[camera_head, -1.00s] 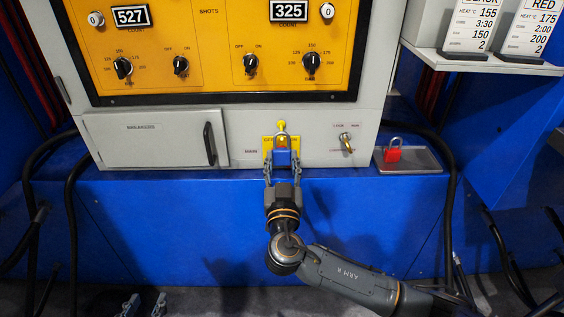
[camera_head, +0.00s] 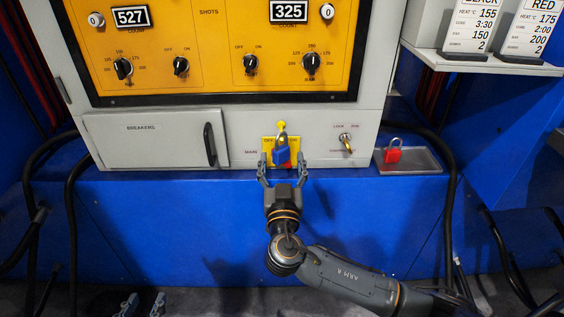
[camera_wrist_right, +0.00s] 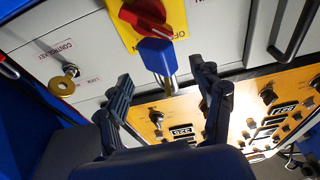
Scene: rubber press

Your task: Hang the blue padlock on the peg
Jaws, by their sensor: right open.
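In the right wrist view the blue padlock (camera_wrist_right: 157,55) is between and beyond the spread fingers of the right gripper (camera_wrist_right: 166,88). Contact between shackle and peg is too small to make out. My left gripper (camera_head: 145,303) is open and empty at the bottom left edge.
A red rotary handle (camera_wrist_right: 143,14) is close behind the padlock. A key switch (camera_head: 346,142) is to the right. The breaker door handle (camera_head: 210,144) is to the left.

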